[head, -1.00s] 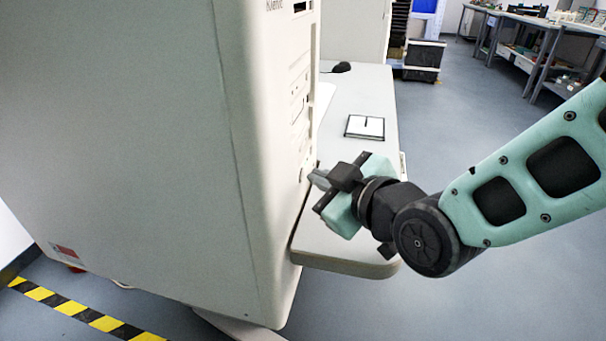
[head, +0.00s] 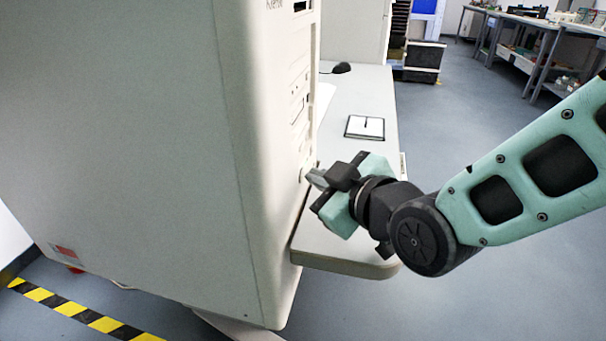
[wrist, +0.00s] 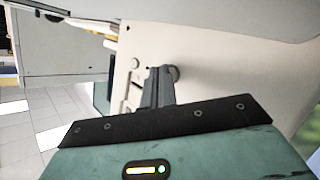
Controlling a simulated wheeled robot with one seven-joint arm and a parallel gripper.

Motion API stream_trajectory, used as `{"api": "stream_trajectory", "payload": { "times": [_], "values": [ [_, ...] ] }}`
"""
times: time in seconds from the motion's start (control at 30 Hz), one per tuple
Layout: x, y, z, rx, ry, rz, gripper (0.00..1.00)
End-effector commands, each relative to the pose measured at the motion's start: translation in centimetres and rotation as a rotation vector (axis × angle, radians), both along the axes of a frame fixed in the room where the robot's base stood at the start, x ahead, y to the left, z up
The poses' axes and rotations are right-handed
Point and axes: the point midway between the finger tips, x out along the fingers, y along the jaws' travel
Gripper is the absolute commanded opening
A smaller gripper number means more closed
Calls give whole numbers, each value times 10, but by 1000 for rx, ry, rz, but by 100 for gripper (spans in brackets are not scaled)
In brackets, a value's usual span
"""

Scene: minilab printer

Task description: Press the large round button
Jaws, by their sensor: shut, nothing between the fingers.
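In the head view my gripper (head: 315,179) points left at the lower front of the tall cream machine (head: 150,150). Its tips are at or very near the front face. I cannot tell whether they touch the button, which the head view does not clearly show.
A smaller round knob (wrist: 135,63) is on the panel beside the button. A pale table (head: 340,245) extends below my gripper, holding a white pad with a black border (head: 365,127) and a black mouse (head: 342,67). Grey floor (head: 470,110) lies open to the right.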

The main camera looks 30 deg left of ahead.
Motion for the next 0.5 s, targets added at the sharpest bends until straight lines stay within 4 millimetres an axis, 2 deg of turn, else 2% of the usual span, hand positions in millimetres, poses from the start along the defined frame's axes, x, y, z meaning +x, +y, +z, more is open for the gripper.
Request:
{"api": "stream_trajectory", "payload": {
  "times": [0.23,0.5],
  "values": [
    [3,-11,0,0,0,-1,0],
    [3,-12,0,1,0,0,0]
  ]
}}
